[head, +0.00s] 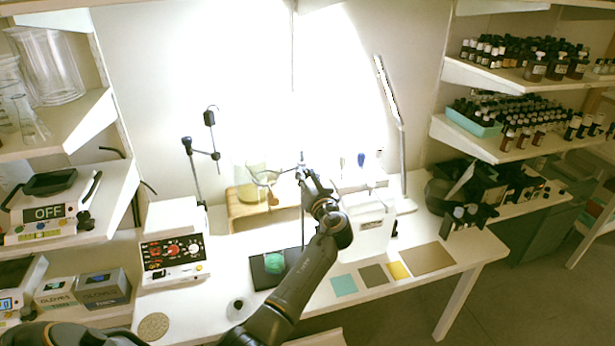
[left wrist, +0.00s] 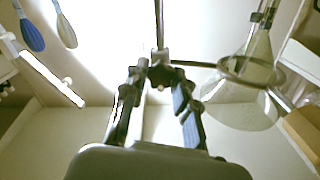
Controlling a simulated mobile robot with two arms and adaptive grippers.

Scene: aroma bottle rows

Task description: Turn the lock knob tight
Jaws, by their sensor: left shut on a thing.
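A thin upright stand rod (head: 302,231) rises from a dark base plate (head: 259,279). Near its top, a clamp carries a ring (head: 262,179) reaching left; in the left wrist view the ring (left wrist: 226,68) encircles a clear glass vessel (left wrist: 232,112). My left gripper (head: 303,175) is up at the clamp on the rod. In the left wrist view its fingers (left wrist: 159,80) are closed around the small dark lock knob (left wrist: 160,66) at the clamp. The fingers hide most of the knob, so its turn angle cannot be told. My right gripper is in neither view.
A green object (head: 274,262) lies on the base plate. A slim lamp (head: 391,100) stands behind. Coloured mats (head: 344,285) lie along the front. Bottle shelves (head: 490,78) are at right.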

